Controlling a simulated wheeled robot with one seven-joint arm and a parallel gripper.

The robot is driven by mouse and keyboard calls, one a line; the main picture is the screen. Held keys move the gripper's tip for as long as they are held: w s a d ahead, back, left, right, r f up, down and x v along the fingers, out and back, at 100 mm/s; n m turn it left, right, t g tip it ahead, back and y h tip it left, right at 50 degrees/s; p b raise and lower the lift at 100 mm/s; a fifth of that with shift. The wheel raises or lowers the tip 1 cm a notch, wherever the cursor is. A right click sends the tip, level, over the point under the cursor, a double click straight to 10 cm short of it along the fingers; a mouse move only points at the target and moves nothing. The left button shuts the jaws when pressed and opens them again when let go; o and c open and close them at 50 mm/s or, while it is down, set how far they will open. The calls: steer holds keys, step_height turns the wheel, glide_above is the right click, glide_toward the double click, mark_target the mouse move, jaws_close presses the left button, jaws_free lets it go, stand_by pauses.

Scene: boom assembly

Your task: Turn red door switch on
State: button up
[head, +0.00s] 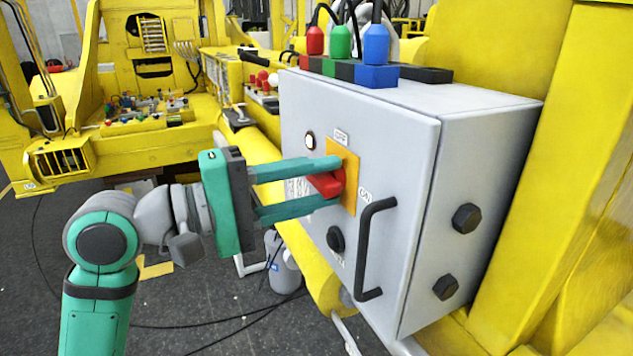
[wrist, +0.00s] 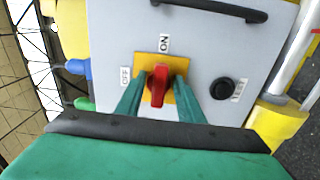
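The red switch (head: 327,183) sits on a yellow plate (head: 350,180) on the front door of a grey cabinet (head: 300,125). In the wrist view the red switch (wrist: 158,85) is elongated up and down the picture, lined up with the ON label (wrist: 164,43). The OFF label (wrist: 125,76) is to its left. My gripper (head: 338,180) has one green finger above and one below the switch in the head view. In the wrist view my gripper (wrist: 158,90) shows its fingers on both sides of the switch, with a narrow strip of yellow plate between.
A black door handle (head: 375,250) stands out right of the switch. A black knob (head: 336,240) is below it and a white round lamp (head: 310,140) above left. Red, green and blue plugs (head: 376,45) stand on the cabinet top. Yellow machinery (head: 560,180) borders the right side.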

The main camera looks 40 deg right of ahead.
steer(key=v, duration=1)
steer(key=shift+a, duration=0.4)
